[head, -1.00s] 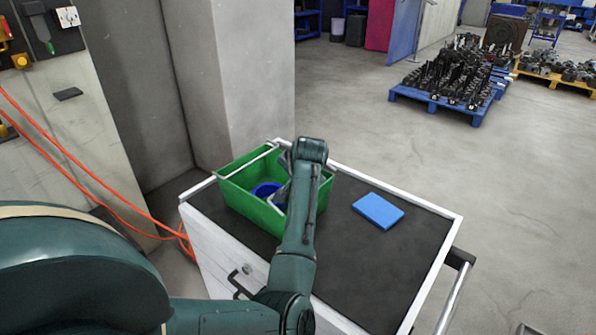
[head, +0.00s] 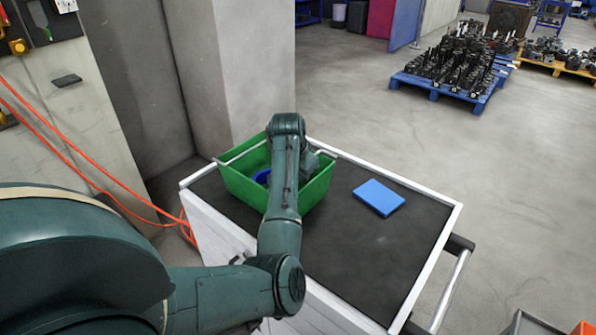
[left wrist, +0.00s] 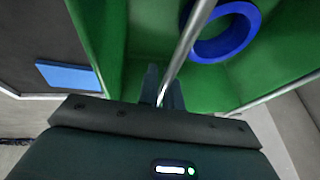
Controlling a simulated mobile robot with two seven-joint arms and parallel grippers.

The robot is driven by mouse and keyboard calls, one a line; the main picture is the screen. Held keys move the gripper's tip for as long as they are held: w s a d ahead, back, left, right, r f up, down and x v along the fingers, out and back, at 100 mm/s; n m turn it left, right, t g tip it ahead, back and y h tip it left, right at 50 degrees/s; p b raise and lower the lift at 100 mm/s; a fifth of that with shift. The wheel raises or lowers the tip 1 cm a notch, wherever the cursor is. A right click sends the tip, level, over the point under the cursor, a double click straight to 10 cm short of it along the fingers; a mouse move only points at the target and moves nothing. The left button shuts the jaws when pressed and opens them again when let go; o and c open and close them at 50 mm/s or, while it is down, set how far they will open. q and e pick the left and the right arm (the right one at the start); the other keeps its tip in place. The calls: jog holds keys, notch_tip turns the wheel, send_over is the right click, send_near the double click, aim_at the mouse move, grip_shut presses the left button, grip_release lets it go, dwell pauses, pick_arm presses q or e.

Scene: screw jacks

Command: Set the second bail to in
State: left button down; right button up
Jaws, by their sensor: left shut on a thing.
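A green bin (head: 240,188) stands on the dark top of a white cabinet. One metal bail (head: 242,154) lies along the bin's left rim in the head view; a bar along a rim shows in the left wrist view (left wrist: 272,94). My left gripper (left wrist: 163,90) is shut on another thin metal bail (left wrist: 187,45), which runs between its fingers across the bin's opening. In the head view my arm hides the fingers and most of this bail; a short bar end (head: 326,154) shows at the right rim. My right gripper is out of view.
A blue ring-shaped thing (left wrist: 228,35) lies inside the bin. A flat blue block (head: 379,197) lies on the cabinet top (head: 350,250) right of the bin, with bare surface around it. Orange cables (head: 90,175) hang at left.

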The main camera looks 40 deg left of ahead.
pick_arm(q)
jog(key=shift+f, duration=0.1)
jog(key=c, duration=1.6)
grip_release()
jog(key=shift+o, duration=0.2)
jog(key=v, duration=1.3)
jog(key=shift+b, duration=0.4)
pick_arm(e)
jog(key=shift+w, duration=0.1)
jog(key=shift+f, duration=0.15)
